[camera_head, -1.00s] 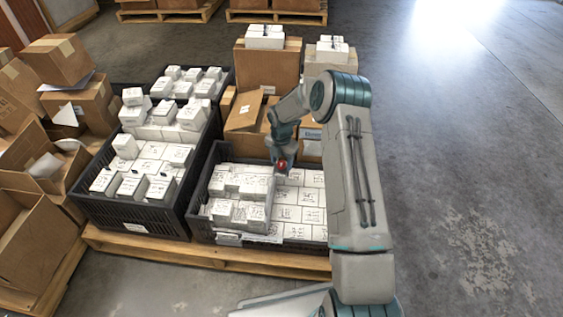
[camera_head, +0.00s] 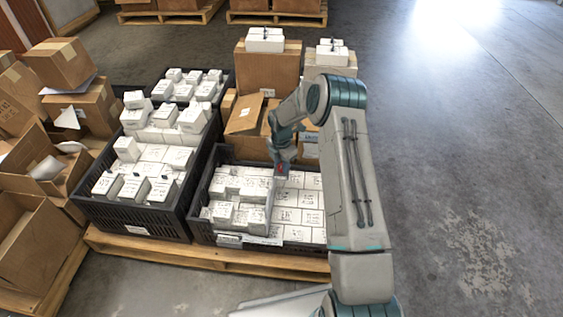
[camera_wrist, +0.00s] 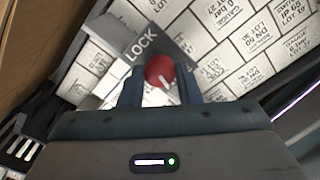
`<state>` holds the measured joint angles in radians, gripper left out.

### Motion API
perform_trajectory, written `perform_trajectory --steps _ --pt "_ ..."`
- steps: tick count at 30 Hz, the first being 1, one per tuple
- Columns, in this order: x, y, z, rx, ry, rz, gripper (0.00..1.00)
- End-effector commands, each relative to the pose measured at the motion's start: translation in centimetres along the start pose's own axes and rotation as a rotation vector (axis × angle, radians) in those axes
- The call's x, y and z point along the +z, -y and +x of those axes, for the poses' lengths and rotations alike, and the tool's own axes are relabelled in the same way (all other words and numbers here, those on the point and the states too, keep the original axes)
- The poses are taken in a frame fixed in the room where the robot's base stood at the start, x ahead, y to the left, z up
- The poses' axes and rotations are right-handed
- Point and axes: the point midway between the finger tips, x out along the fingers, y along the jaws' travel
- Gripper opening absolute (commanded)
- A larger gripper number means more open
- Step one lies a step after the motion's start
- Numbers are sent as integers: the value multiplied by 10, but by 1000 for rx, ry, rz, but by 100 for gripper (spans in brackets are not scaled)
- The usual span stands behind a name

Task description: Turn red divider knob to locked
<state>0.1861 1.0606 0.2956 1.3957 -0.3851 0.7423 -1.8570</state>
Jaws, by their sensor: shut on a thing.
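The red divider knob (camera_wrist: 160,71) sits on a grey divider plate (camera_wrist: 135,42) marked LOCK, in the wrist view. A white line shows on the knob's face. In the head view a small red part of the knob (camera_head: 280,169) shows at the divider, in the right black crate (camera_head: 202,232). My gripper (camera_wrist: 159,84) is shut on the knob, with one finger on each side of it. It also shows over the crate in the head view (camera_head: 281,166). The fingers hide the knob's sides.
White labelled boxes (camera_head: 298,199) fill the right crate on both sides of the divider. Another black crate (camera_head: 135,222) with white boxes stands at its left. Cardboard boxes (camera_head: 268,68) stand behind. Open floor (camera_head: 460,170) lies to the right.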

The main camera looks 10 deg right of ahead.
Motion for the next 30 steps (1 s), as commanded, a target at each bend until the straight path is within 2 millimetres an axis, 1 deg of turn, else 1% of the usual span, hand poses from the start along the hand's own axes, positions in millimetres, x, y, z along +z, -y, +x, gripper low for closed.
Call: perform_trajectory --steps 1,30 --pt "0 0 -3 0 1 41 8" --pt "0 -1 -1 1 1 964 8"
